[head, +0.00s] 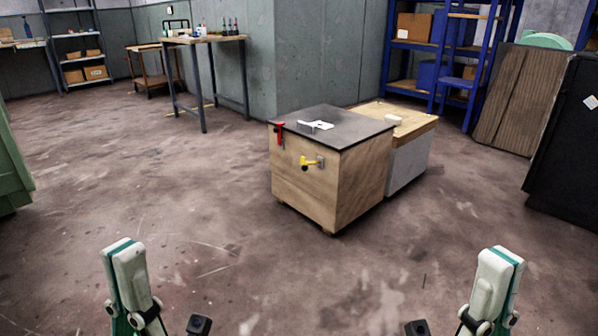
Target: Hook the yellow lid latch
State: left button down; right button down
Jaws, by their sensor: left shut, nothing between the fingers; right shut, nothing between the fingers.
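The yellow latch (306,163) is on the front face of a wooden box (305,195) in the middle of the head view. It sits near a small grey plate, below the edge of the dark lid (335,113). The lid lies flat on the box. Whether the latch touches a catch is too small to tell. A red part (279,133) hangs at the lid's left front edge. My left gripper (124,252) and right gripper (501,260) are shut and empty at the bottom left and bottom right, well apart from the box.
A white bracket (317,125) lies on the lid. A wood-topped grey cabinet (408,165) stands close behind the box. A black cabinet (565,150) is at right, a workbench (205,40) at back left. The floor between my grippers and the box is clear.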

aim_at(305, 167)
jog(key=i+z, duration=0.25)
jog(key=i, duration=2)
